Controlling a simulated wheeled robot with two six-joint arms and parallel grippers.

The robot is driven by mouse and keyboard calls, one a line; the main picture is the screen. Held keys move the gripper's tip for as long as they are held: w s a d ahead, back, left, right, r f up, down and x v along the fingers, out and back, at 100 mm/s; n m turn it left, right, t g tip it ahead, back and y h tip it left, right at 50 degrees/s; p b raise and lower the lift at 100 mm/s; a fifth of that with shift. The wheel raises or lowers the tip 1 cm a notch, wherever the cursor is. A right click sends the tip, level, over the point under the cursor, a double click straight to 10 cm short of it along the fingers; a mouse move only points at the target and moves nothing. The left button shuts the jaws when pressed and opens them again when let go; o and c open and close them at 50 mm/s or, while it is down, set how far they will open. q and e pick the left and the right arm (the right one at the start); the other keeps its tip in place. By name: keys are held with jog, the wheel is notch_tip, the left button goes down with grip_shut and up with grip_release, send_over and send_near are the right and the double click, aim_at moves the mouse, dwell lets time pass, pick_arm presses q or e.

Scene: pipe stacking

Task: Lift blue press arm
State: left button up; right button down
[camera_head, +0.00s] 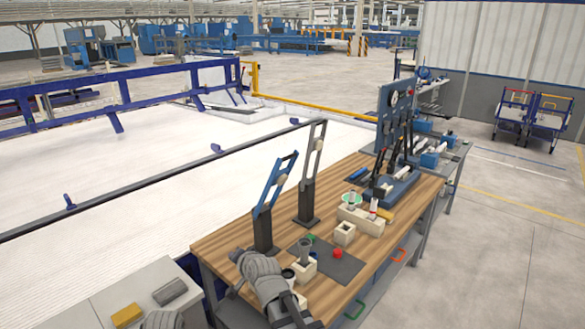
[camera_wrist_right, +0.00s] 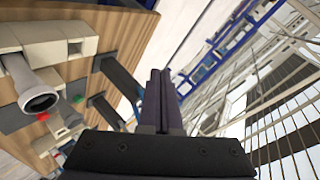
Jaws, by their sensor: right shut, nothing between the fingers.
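The blue press arm (camera_head: 276,184) is a slanted blue frame on a dark upright post (camera_head: 264,230) at the left side of the wooden bench. It tilts up towards the right. My right gripper (camera_head: 236,256) is just left of and below the post's foot, apart from the blue arm. In the right wrist view my right gripper (camera_wrist_right: 160,75) has its two dark fingers together with nothing between them. Two dark posts (camera_wrist_right: 120,77) rise left of the fingers there; I cannot tell which carries the blue arm.
A grey press arm (camera_head: 317,150) stands behind the blue one. Cream blocks (camera_head: 345,233), a red button (camera_head: 338,253) and a dark mat (camera_head: 345,265) are on the bench (camera_head: 225,237). A tall blue rig (camera_head: 388,130) is at the far end. A yellow block (camera_head: 127,315) lies at lower left.

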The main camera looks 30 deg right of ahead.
jog(key=w+d+r+m+t+h, duration=0.1)
jog(key=d+r+m+t+h, duration=0.2)
jog(key=d+r+m+h, duration=0.65)
jog(key=d+r+m+t, duration=0.4)
jog(key=d+r+m, duration=0.15)
jog(key=d, duration=0.85)
jog(key=shift+n, duration=0.3)
jog(key=a+p+x, duration=0.1)
jog(key=x, duration=0.3)
jog(key=a+p+x, duration=0.1)
jog(key=x, duration=0.3)
jog(key=w+a+p+x, duration=0.1)
jog(key=x, duration=0.4)
jog(key=shift+w+d+r, duration=0.1)
jog(key=shift+w+r, duration=0.05)
jog(key=shift+r, duration=0.2)
jog(key=shift+w, duration=0.1)
